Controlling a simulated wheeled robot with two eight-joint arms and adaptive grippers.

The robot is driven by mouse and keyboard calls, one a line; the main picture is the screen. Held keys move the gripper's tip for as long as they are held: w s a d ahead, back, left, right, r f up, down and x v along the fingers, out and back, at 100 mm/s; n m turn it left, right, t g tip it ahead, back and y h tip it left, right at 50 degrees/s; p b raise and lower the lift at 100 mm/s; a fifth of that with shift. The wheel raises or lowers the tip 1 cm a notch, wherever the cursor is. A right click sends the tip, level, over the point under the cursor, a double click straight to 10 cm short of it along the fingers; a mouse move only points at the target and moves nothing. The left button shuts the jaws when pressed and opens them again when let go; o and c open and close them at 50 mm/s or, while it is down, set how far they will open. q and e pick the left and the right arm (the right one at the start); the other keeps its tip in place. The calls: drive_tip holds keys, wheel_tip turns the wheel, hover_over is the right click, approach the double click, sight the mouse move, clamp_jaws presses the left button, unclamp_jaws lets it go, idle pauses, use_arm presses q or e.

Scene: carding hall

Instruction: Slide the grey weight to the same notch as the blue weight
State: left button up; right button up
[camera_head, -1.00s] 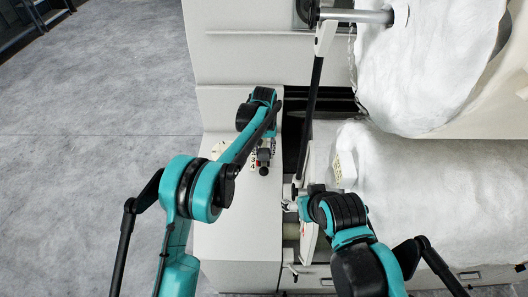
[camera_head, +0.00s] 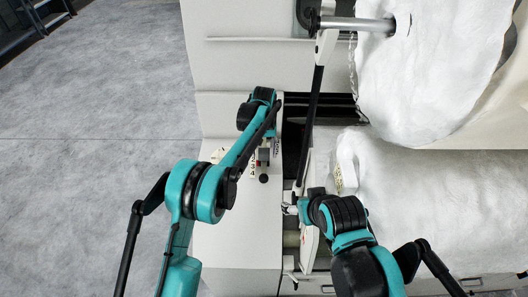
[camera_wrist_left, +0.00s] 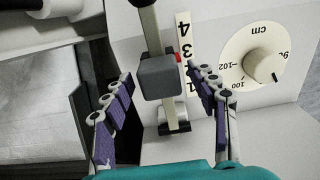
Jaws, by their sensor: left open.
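In the left wrist view the grey weight (camera_wrist_left: 158,78) is a dark grey block on a rod, with a small red mark on its right side, beside the number 3 on the scale strip (camera_wrist_left: 187,50). My left gripper (camera_wrist_left: 160,88) is open, with one purple-padded finger on each side of the block and gaps between. In the head view my left gripper (camera_head: 265,145) is mostly hidden by its own arm. I cannot make out a blue weight in either view. My right gripper (camera_head: 300,207) is beside the machine's front; its fingers are too small to read.
White fibre rolls (camera_head: 430,200) fill the right side. A dark upright bar (camera_head: 312,105) stands between the two arms. Grey floor (camera_head: 90,150) is free on the left.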

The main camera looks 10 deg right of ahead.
sight(264, 151)
use_arm(q)
wheel_tip(264, 151, up, 12)
drive_tip(key=shift+f, duration=0.15)
drive_tip(key=shift+f, duration=0.1)
idle(0.6)
